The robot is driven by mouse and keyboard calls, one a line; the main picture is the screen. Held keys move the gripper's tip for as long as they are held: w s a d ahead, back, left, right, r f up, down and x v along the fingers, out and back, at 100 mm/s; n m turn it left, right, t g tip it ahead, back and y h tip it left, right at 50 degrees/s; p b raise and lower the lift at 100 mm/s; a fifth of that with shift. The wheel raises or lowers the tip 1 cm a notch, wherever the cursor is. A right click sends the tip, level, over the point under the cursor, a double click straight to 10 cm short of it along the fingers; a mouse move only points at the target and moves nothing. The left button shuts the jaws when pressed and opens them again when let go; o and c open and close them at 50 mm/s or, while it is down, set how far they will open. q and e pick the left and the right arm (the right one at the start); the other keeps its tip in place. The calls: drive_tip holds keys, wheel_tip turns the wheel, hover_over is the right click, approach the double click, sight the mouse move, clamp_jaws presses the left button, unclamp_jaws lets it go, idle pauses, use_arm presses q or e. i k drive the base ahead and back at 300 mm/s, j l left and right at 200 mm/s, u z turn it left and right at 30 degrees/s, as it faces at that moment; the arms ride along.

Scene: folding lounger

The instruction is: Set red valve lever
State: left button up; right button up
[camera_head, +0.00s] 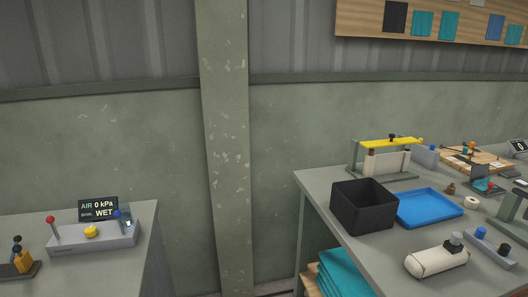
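A red-knobbed lever (51,221) stands at the left end of a grey control box (95,238) on the left bench. Its rod is thin and close to upright, leaning slightly. The same box carries a yellow knob (91,231) in the middle and a blue-knobbed lever (118,215) at the right. A dark display (98,208) behind the box reads "AIR 0 kPa" and "WET". Neither of my grippers shows in the head view.
The left bench (150,262) also holds a small yellow and black device (18,258). A gap separates it from the right bench (325,207), which carries a black bin (363,208), a blue tray (428,207), a white cylinder (436,262) and other fixtures. A wall post (226,150) stands behind the gap.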

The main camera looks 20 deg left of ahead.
sight(51, 219)
drive_tip(key=i+u, duration=0.15)
drive_tip(key=u, duration=0.35)
drive_tip(key=i+u, duration=0.15)
drive_tip(key=u, duration=0.3)
drive_tip(key=i+l+u, duration=0.15)
drive_tip(key=u, duration=0.35)
drive_tip(key=i+l+u, duration=0.1)
drive_tip(key=u, duration=0.35)
drive_tip(key=l, duration=0.1)
